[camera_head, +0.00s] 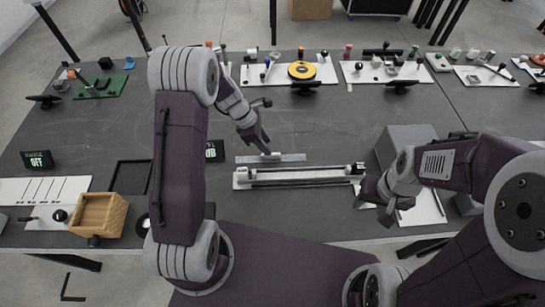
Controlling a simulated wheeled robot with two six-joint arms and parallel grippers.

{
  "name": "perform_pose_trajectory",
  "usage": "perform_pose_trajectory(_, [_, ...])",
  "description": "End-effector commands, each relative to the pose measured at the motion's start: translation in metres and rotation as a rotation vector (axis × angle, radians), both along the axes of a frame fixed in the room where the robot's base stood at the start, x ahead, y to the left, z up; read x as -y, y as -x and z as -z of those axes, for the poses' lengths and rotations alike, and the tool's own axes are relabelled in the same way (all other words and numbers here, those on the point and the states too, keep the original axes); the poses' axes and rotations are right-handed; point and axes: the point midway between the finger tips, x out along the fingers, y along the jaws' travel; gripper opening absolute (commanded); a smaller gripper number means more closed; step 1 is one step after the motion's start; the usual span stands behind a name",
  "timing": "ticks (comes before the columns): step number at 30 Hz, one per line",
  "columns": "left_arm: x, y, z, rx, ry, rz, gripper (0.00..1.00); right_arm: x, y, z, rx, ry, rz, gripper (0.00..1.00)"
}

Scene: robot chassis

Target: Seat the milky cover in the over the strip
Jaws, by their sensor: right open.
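The milky cover (292,158) is a long, thin pale strip lying across the middle of the dark table. Just in front of it is a long light profile (245,180) with dark lines along it and end pieces. My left gripper (266,149) points down at the milky cover, close to its middle; its fingers are too small to show whether they grip it. My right gripper (374,203) is open, beside the right end of the profile, with nothing visible between its fingers.
A grey box (405,134) stands behind my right gripper. A wooden box (100,214) and a black frame (131,176) are at the left. White boards with small parts, one with an orange disc (301,70), line the back edge. The table middle behind the cover is clear.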

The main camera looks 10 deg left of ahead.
Motion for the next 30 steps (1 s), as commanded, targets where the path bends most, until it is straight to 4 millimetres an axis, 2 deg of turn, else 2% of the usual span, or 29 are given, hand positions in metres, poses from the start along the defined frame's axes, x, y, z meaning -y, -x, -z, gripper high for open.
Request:
perform_pose_trajectory(1, [0.003,0.0,0.008,-0.003,0.001,0.001,0.36,0.0,0.0,0.002,0.0,0.0,0.0,0.49])
perform_pose_trajectory(5, [0.004,-0.001,0.013,0.0,-0.001,0.0,0.36,0.0,0.0,0.002,0.0,0.0,0.0,0.49])
perform_pose_trajectory(13, [0.019,-0.003,0.055,-0.001,-0.001,0.003,0.36,0.0,0.0,0.007,0.0,0.0,0.0,0.49])
perform_pose_trajectory(21, [0.021,-0.004,0.058,0.001,-0.001,0.001,0.36,0.0,0.0,0.007,0.0,0.0,0.0,0.49])
perform_pose_trajectory(25, [0.02,-0.004,0.058,0.001,-0.001,0.001,0.0,0.0,0.0,0.007,0.0,0.0,0.0,0.49])
perform_pose_trajectory(30, [0.02,-0.004,0.058,0.001,-0.001,0.001,0.0,0.0,0.0,0.007,0.0,0.0,0.0,0.49])
